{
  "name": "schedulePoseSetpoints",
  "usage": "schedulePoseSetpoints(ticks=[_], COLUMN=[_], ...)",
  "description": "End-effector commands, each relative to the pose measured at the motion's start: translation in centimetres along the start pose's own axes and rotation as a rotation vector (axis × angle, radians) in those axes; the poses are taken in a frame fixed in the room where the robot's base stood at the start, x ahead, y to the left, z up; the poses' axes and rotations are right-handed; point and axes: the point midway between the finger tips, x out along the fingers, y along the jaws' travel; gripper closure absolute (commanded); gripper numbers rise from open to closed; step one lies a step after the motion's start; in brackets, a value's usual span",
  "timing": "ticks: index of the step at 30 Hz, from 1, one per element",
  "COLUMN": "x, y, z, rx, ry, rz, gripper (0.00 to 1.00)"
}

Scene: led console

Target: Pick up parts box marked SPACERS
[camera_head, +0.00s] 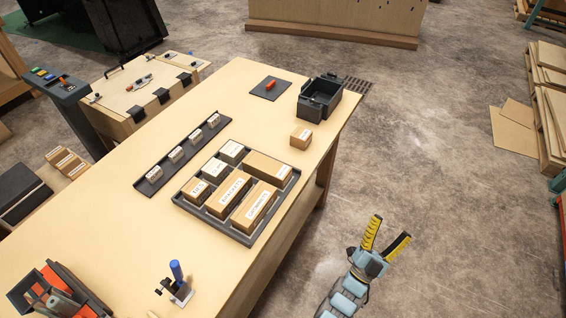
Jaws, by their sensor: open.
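Several labelled cardboard parts boxes sit in a dark tray (240,239) on the wooden table. The larger ones are a front-right box (256,207), a middle box (229,192) and a back-right box (268,169). A smaller box (195,189) is at the tray's left. One small labelled box (301,137) stands outside the tray, near the table's right edge. The labels are too small to read surely, so I cannot tell which says SPACERS. My gripper (391,227) is open and empty, right of the table, with floor behind it in the picture.
A black bin (320,98) and a dark pad with a red part (270,88) are at the table's far end. A dark rack (183,155) of small labelled blocks lies left of the tray. A blue-handled clamp (177,282) stands near the front.

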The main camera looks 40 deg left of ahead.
Motion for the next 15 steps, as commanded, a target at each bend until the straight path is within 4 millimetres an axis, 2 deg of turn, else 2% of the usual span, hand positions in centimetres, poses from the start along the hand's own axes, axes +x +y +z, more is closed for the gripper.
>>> schedulePoseSetpoints(ticks=[1,6,15], x=[1.6,5.2,9.9], y=[-0.1,0.1,-1.2], z=[1.4,6.5,14.8], rx=[0.033,0.153,0.361], ry=[-0.041,-0.186,-0.439], rz=[0.017,0.088,0.235], gripper=[0.22,0.22,0.22])
